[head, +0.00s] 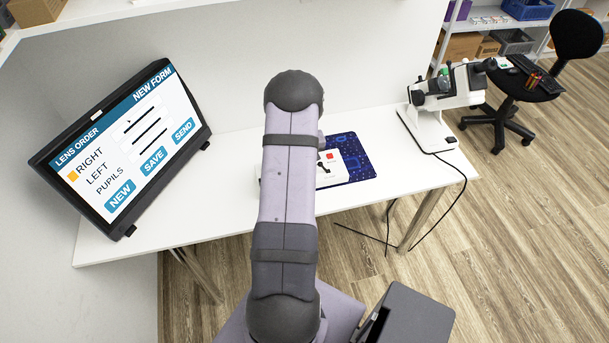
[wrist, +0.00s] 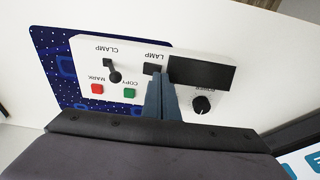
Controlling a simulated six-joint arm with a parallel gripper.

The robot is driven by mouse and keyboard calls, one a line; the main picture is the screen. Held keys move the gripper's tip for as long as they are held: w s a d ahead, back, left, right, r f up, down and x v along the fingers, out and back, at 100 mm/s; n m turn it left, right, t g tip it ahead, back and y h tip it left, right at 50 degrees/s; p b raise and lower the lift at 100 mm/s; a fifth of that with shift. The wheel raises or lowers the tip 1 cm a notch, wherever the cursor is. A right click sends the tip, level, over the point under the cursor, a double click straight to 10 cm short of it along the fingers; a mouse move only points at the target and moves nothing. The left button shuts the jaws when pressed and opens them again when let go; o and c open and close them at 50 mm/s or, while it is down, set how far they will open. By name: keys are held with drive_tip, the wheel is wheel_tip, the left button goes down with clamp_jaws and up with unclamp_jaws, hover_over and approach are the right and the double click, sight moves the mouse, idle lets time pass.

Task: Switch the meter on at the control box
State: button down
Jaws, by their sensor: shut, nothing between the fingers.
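The control box (wrist: 130,62) is a white panel seen upside down in the wrist view. It has a dark display, a black LAMP switch (wrist: 152,69), a CLAMP lever, a red MARK button, a green COPY button and a round black knob (wrist: 202,104) with a small label beside it. Part of the box (head: 334,174) shows in the head view, the rest hidden behind my arm. My gripper (wrist: 160,76) is shut and empty, its tips over the panel by the LAMP switch and the display's edge; contact cannot be told. The meter (head: 447,88), white and black, stands at the table's right.
A blue patterned mat (head: 358,164) lies by the box. A tilted screen (head: 130,145) with a lens order form stands at the left of the white table (head: 230,150). A cable hangs off the right edge. A black chair (head: 535,80) and shelves are behind right.

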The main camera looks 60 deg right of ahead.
drive_tip(key=shift+f+b, duration=0.45)
drive_tip(key=shift+f, duration=0.15)
idle(0.7)
drive_tip(key=shift+r, duration=0.15)
wheel_tip(320, 180, up, 7)
drive_tip(key=p, duration=0.4)
drive_tip(key=shift+p, duration=0.35)
idle(0.7)
